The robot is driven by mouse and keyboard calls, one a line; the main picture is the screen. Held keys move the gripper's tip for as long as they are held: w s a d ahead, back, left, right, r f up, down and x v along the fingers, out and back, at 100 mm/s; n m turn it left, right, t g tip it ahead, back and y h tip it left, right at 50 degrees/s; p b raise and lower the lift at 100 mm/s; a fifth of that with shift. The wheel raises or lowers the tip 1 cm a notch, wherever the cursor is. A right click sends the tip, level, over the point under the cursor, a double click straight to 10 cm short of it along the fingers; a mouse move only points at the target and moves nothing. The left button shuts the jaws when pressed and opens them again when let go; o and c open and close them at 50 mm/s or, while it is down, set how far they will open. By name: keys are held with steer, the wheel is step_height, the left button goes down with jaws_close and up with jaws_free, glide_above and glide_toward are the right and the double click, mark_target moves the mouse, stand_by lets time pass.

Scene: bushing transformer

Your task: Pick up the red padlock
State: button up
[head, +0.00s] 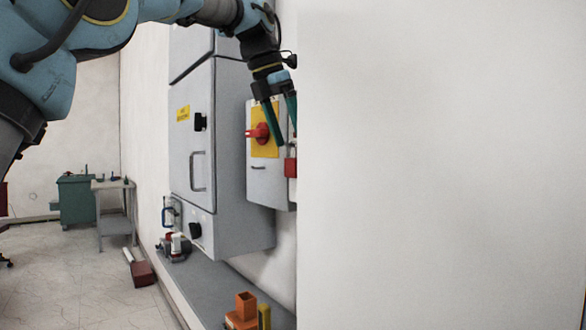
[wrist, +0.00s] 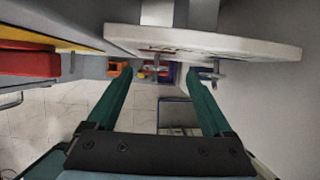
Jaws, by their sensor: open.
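The red padlock (head: 291,166) hangs at the right side of the small grey switch box (head: 262,185) in the head view. The white wall surface at the right borders it closely and may hide part of it. My gripper (head: 289,138) is open, with its green fingers pointing down just above the padlock. In the wrist view the fingers of my gripper (wrist: 160,72) stand wide apart, and nothing is clearly held. A pale rounded plate (wrist: 230,45) crosses the top there, close to the fingertips. I cannot make out the padlock's red body with certainty in that view.
A red rotary handle (head: 258,133) on a yellow plate (head: 266,147) sits left of my fingers. A tall grey cabinet (head: 230,150) stands beside the box. A grey ledge (head: 215,285) below carries an orange holder (head: 243,310) and other items. A large white surface (head: 440,160) blocks the right.

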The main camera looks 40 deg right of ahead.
mark_target(288, 147)
steer(key=shift+w+a+p+x, duration=0.1)
steer(key=shift+a+p+x, duration=0.05)
steer(key=shift+x, duration=0.8)
steer(key=shift+w+a+p+x, duration=0.1)
steer(key=shift+x, duration=0.9)
steer(key=shift+w+a+p+x, duration=0.1)
steer(key=shift+a+p+x, duration=0.05)
steer(key=shift+x, duration=0.8)
steer(key=shift+f, duration=0.15)
jaws_close()
